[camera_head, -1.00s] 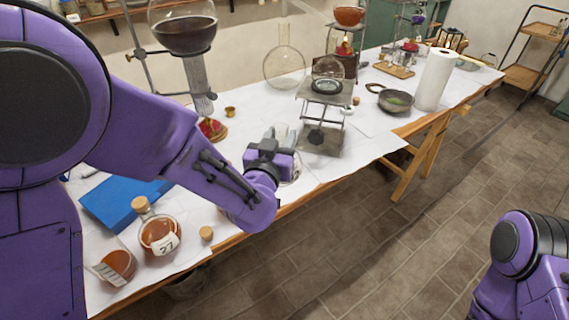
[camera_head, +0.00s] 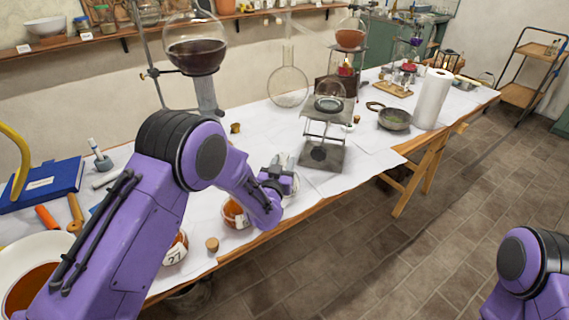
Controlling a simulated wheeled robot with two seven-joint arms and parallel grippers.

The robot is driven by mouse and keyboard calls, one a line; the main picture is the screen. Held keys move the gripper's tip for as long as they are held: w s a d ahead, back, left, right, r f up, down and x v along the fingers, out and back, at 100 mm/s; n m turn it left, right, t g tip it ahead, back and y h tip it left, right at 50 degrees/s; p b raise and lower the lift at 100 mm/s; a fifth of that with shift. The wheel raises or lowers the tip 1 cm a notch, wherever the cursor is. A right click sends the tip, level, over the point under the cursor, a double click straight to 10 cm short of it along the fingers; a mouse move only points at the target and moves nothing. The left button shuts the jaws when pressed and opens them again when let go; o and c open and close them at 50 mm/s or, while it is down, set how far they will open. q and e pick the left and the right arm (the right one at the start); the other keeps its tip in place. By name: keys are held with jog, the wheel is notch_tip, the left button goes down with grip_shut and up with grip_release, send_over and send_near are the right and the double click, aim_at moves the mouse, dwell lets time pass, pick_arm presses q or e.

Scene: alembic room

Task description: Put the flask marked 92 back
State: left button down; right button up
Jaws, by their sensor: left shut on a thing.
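My left gripper (camera_head: 280,178) is shut on a pale glass flask (camera_head: 291,187) above the front edge of the white-covered table. The gripper hides most of this flask, and I cannot read a number on it. An amber flask with a white label (camera_head: 234,212) stands left of the gripper, partly behind my arm; its number is not readable. Another amber flask marked 27 (camera_head: 176,250) stands nearer, half hidden by my arm. A cork (camera_head: 212,244) lies beside it. My right arm shows at the lower right, but its gripper is out of view.
A lab jack (camera_head: 324,140) stands just beyond the gripper, with a large round flask (camera_head: 289,88) behind it. A dark pan (camera_head: 393,118) and a paper roll (camera_head: 433,99) are farther right. A blue book (camera_head: 45,187) and a white bowl (camera_head: 22,252) are at left.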

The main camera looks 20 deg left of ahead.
pick_arm(q)
jog(key=shift+d+f, duration=0.1)
jog(key=shift+d, duration=0.05)
jog(key=c, duration=0.8)
grip_release()
jog(key=shift+s, duration=0.1)
jog(key=shift+c, duration=0.2)
jog(key=shift+o, duration=1)
jog(key=shift+s+r, duration=0.15)
jog(key=shift+r, duration=0.05)
jog(key=s+b, duration=0.2)
jog(key=s, duration=0.9)
jog(key=shift+s+d, duration=0.2)
jog(key=shift+s, duration=0.15)
